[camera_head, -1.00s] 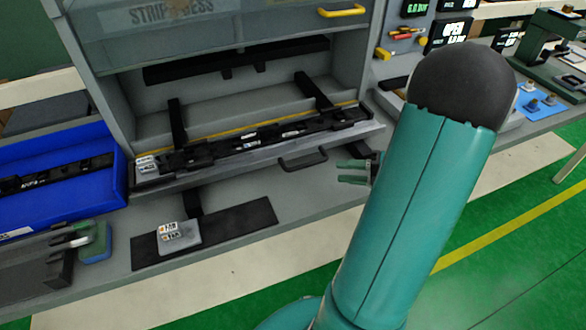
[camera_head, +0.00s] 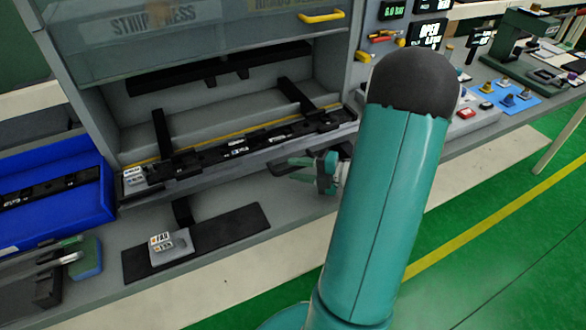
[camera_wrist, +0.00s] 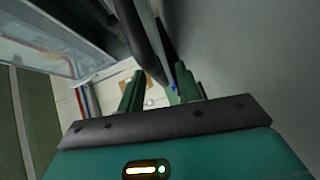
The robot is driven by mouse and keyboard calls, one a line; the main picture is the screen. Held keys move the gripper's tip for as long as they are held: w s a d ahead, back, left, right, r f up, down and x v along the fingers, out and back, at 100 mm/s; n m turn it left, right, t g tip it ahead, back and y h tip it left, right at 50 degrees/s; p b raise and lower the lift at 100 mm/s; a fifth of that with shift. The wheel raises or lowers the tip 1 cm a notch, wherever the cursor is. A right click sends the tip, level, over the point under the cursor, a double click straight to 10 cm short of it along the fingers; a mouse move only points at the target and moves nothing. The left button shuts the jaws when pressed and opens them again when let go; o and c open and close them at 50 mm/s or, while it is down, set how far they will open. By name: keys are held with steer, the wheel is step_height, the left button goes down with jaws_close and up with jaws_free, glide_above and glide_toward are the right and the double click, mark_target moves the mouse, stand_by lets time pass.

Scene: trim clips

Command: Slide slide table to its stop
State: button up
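The slide table (camera_head: 222,168) is a grey tray in the opening of the press, with a long black trim strip (camera_head: 250,143) lying along it. A dark handle (camera_head: 274,174) sticks out from its front edge. My gripper (camera_head: 298,170) is at the right end of this handle in the head view, with its green fingers apart and pointing left. In the wrist view, my gripper's fingers (camera_wrist: 158,88) are spread, and the dark handle bar (camera_wrist: 143,40) reaches down between them. I cannot tell whether either finger touches it.
A blue bin (camera_head: 50,225) with a black strip stands at the left. A black mat (camera_head: 235,224) with a small grey block (camera_head: 170,247) lies on the bench below the table. Panels and a blue mat (camera_head: 505,98) are at the right. The press guard (camera_head: 190,45) is raised above.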

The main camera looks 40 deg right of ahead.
steer(key=shift+x, duration=0.8)
jaws_close()
